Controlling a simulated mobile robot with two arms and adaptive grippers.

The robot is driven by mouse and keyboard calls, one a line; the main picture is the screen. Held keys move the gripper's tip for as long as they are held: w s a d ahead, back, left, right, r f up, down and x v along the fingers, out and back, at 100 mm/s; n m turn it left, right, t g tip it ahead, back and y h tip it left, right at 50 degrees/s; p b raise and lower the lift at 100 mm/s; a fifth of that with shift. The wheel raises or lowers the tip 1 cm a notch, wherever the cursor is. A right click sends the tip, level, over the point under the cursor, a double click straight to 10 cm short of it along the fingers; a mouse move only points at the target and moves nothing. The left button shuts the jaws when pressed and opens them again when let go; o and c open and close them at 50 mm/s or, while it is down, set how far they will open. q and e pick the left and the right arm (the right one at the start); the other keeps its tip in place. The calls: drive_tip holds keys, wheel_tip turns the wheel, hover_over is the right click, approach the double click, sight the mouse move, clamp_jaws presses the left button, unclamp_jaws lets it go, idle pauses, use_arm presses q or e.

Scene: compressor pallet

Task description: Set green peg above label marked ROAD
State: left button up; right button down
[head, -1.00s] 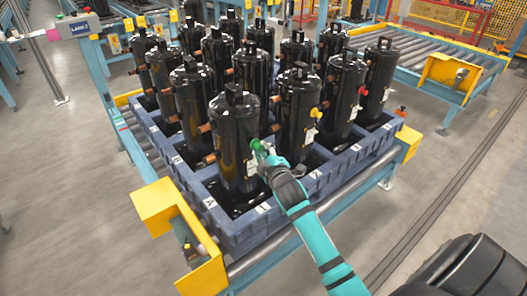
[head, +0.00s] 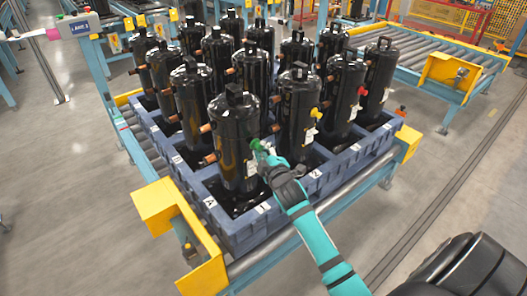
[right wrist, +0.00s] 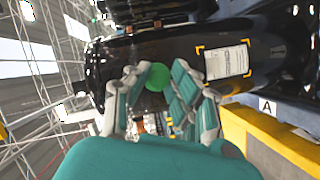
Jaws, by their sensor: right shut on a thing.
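The green peg (head: 257,145) is at the front face of the nearest black compressor (head: 233,165). In the right wrist view the green peg (right wrist: 158,77) shows as a round green end between my fingers. My right gripper (head: 264,152) is shut on it, close to the compressor; it also shows in the right wrist view (right wrist: 160,95). Whether the peg touches the compressor is unclear. A white label (right wrist: 228,62) is on the compressor, its text too small to read. I cannot make out a ROAD label. My left gripper is not in view.
Several black compressors stand in a blue pallet (head: 225,225) on a roller conveyor. Other compressors carry a yellow peg (head: 315,112) and a red peg (head: 355,108). Yellow corner brackets (head: 168,202) flank the pallet's front. Grey floor (head: 75,200) is free at left.

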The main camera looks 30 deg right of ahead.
drive_tip(key=shift+w, duration=0.65)
idle(0.8)
drive_tip(key=c, duration=1.1)
unclamp_jaws()
